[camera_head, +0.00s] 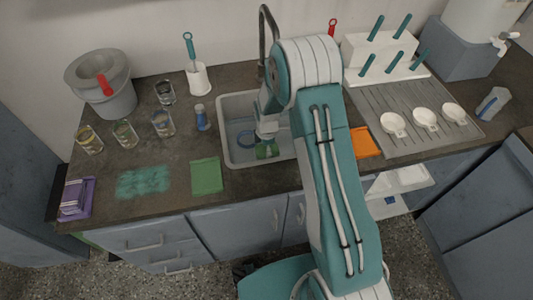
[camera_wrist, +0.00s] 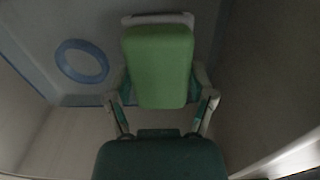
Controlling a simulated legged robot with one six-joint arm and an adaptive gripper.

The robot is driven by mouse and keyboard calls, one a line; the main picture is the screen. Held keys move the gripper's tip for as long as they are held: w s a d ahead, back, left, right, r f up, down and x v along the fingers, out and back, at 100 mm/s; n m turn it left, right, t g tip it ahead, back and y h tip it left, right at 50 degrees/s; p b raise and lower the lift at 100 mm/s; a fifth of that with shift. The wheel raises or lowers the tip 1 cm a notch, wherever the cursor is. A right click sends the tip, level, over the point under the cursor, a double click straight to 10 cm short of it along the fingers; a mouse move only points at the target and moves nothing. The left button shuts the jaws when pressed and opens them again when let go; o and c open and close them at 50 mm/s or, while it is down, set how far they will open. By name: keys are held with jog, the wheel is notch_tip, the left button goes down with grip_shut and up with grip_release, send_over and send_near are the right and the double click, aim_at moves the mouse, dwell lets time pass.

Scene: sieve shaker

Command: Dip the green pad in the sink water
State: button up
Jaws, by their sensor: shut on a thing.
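My gripper (camera_head: 267,140) points down inside the sink (camera_head: 224,140). It is shut on the green pad (camera_wrist: 158,65), with one finger on each side of the pad in the wrist view. The pad also shows in the head view (camera_head: 267,151), low in the basin near its front wall. A blue ring (camera_wrist: 82,61) lies on the sink floor, left of the pad. The water surface is hard to make out, so I cannot tell how deep the pad is in it.
A flat green cloth (camera_head: 206,176) and a teal patch (camera_head: 143,182) lie on the counter left of the sink. A blue bottle (camera_head: 202,118) and several glasses stand behind them. An orange cloth (camera_head: 364,143) and a drainboard (camera_head: 376,98) are at right. A tap (camera_head: 262,35) rises behind the sink.

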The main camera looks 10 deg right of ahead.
notch_tip(320, 180, up, 14)
dwell(1.0)
